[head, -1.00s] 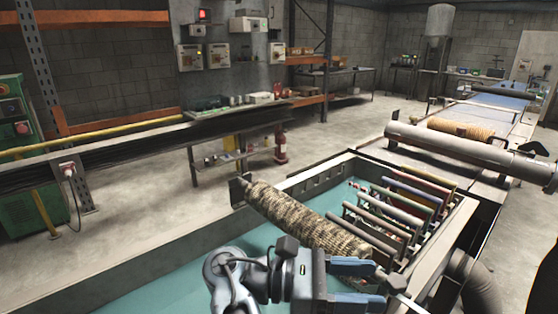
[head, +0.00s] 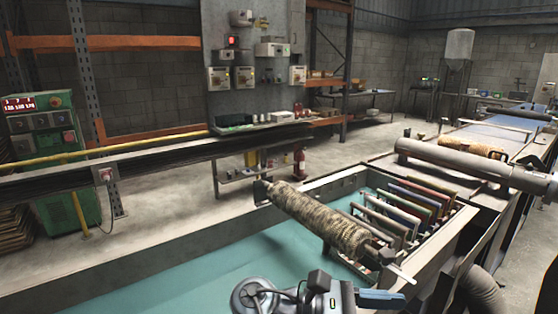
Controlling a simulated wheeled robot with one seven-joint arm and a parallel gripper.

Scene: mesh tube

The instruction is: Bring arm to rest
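My gripper (head: 380,300) is at the bottom edge of the head view, right of the middle. One blue finger shows, pointing right; the other is cut off by the frame edge, so the present gap is hidden. My arm (head: 265,298) comes in from the bottom, bent, over the teal floor of the long trough (head: 190,285). Nothing shows held by the visible finger. A mesh-wrapped roller (head: 315,218) lies slanted just above and behind my gripper in the picture, apart from it.
A rack of several coloured bars (head: 415,205) stands in the trough behind the roller. A grey pipe (head: 470,165) lies on the bench to the right. A dark rail (head: 150,160) with a yellow bar runs along the left. The trough's left part is clear.

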